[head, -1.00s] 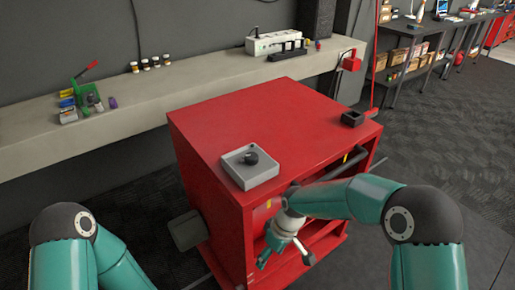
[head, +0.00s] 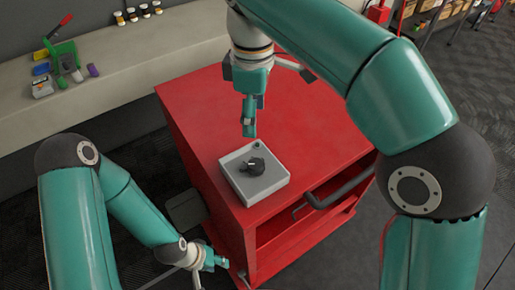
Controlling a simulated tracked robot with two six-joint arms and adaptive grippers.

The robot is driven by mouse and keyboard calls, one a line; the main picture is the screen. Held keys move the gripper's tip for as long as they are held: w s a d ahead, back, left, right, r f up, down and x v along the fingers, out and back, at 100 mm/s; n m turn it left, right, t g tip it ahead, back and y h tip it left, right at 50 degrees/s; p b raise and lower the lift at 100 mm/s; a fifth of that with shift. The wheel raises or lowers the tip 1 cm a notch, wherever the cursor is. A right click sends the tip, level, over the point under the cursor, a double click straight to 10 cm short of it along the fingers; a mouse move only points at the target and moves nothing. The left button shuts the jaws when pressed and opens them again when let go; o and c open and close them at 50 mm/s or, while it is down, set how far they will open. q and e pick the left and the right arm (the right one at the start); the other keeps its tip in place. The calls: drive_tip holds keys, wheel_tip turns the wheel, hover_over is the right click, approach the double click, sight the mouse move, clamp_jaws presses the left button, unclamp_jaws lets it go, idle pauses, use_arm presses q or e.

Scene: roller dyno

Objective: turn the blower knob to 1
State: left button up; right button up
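The black blower knob (head: 254,166) sits on a light grey control box (head: 267,188) on top of the red cabinet. A small pale mark shows on the knob, but its setting cannot be read. My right gripper (head: 278,101) hangs over the cabinet top, above and behind the box as seen here. Its fingers look spread, with nothing between them, and it appears clear of the knob. My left gripper (head: 207,270) is low beside the cabinet's front left side, well below the knob. Its fingers look apart and empty.
The red cabinet (head: 195,118) has a dark handle bar (head: 342,187) and an open shelf at its front. A pale bench (head: 130,72) along the wall holds small jars and a green caddy (head: 63,52). The cabinet top around the box is mostly clear.

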sight(256, 163)
wheel_tip(256, 163, down, 16)
drive_tip(key=shift+d+f+b, duration=0.1)
drive_tip(key=shift+d+b, duration=0.05)
drive_tip(key=shift+b, duration=0.7)
drive_tip(key=c, duration=1)
drive_tip(key=shift+d, duration=0.15)
drive_tip(key=shift+c, duration=0.7)
